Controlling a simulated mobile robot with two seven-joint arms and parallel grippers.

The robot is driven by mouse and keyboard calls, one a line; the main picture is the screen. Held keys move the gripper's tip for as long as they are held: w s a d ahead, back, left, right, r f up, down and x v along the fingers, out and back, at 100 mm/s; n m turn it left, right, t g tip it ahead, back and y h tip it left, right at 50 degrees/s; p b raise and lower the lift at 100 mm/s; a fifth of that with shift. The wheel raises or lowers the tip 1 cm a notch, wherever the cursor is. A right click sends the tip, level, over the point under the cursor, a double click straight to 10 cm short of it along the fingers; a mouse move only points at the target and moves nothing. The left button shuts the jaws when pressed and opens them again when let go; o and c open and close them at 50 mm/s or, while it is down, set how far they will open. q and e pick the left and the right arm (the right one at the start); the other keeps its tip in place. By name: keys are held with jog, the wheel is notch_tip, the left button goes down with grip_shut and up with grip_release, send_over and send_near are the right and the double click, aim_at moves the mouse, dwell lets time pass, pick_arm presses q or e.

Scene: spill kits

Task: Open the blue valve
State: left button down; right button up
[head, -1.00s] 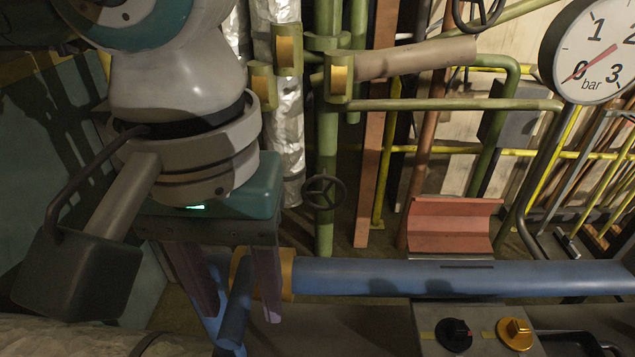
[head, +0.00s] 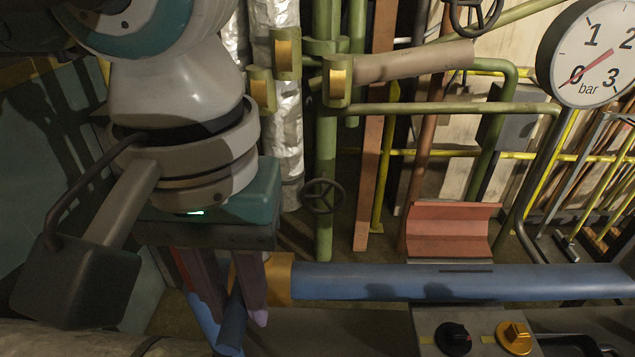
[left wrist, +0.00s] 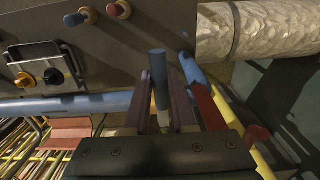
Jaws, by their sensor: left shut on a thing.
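The blue valve's handle (head: 232,328) is a short blue bar beside a brass-coloured collar (head: 278,278) at the left end of a blue pipe (head: 440,282). In the left wrist view the handle (left wrist: 159,78) stands between the two fingers and sticks out past them. My left gripper (head: 238,312) reaches down from above and is shut on the handle; its fingers also show in the left wrist view (left wrist: 158,98). The fingers hide part of the handle and the valve body. My right gripper is not in view.
A panel (head: 425,318) with a black knob (head: 453,338) and a yellow knob (head: 514,337) lies below the blue pipe. A pressure gauge (head: 590,60) reads about 0. Green pipes (head: 326,180) with a dark handwheel (head: 322,196) stand behind. A wrapped pipe (left wrist: 255,32) shows in the left wrist view.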

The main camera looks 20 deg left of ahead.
pick_arm(q)
jog(key=shift+w+d+f+n+b, duration=0.1)
jog(key=shift+d+f+n+b, duration=0.25)
jog(key=shift+b, duration=0.25)
jog(key=shift+w+d+r+n, duration=0.1)
jog(key=shift+r+n, duration=0.2)
jog(key=shift+n, duration=0.15)
jog(key=shift+w+d+n+b, duration=0.2)
jog(key=shift+d+n+b, duration=0.25)
jog(key=shift+n+b, duration=0.3)
